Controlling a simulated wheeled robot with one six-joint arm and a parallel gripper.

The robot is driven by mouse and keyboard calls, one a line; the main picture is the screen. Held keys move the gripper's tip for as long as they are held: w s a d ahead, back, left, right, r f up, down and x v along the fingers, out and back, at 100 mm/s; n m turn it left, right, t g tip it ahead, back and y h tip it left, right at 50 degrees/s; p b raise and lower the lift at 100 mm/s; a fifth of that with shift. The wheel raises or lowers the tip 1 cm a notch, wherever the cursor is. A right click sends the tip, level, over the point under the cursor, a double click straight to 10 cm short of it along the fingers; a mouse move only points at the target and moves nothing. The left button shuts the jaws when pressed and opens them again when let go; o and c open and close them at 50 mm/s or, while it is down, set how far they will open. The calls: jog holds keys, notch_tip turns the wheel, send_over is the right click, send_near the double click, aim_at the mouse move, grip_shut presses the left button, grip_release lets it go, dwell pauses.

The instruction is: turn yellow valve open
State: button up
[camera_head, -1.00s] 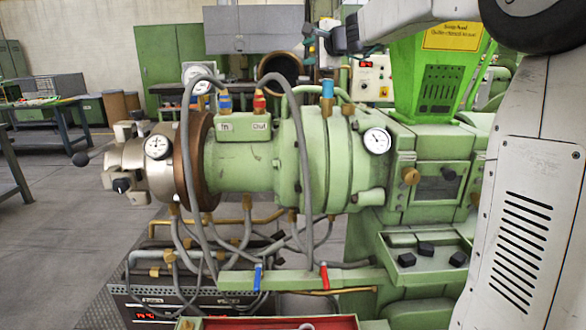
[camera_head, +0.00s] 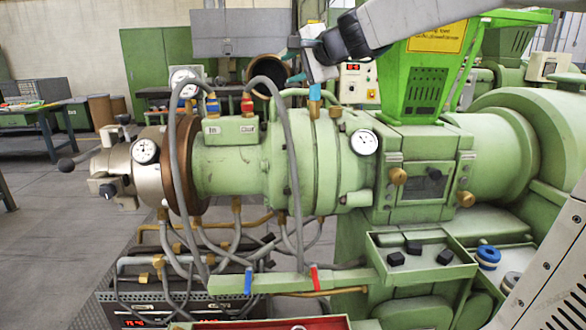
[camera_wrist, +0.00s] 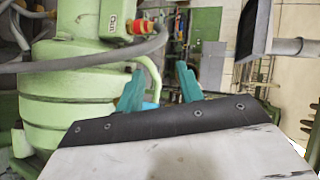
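I cannot make out a clearly yellow valve handle in either view. On the green extruder (camera_head: 235,160), a blue lever (camera_head: 248,280) and a red lever (camera_head: 314,278) hang from the lower green bar, with brass-yellow pipes nearby. A blue fitting (camera_head: 315,92) stands on top of the barrel. My gripper (camera_head: 304,82) is above the barrel, close to the blue fitting. In the wrist view its two teal fingers (camera_wrist: 157,70) are spread apart with nothing visibly held. A blue patch (camera_wrist: 150,105) shows behind the gripper; its contact with the fingers cannot be told.
Grey hoses (camera_head: 290,150) arch over the barrel around red and blue connectors. A round gauge (camera_head: 364,142) sits on the barrel's right side. A green hopper (camera_head: 428,85) rises to the right. Open floor (camera_head: 50,240) lies to the left.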

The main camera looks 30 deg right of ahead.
jog(key=s+a+f+n+g, duration=0.4)
jog(key=s+f, duration=0.3)
jog(key=s, duration=0.3)
jog(key=s+a+f+n+g+y, duration=0.1)
jog(key=s+a+f+n+g, duration=0.2)
jog(key=s+a+f+n, duration=0.2)
jog(key=s+a+f, duration=0.1)
jog(key=s+f, duration=0.2)
jog(key=s, duration=0.2)
jog(key=shift+a+f+g, duration=0.15)
jog(key=shift+f+g, duration=0.15)
jog(key=shift+g, duration=0.1)
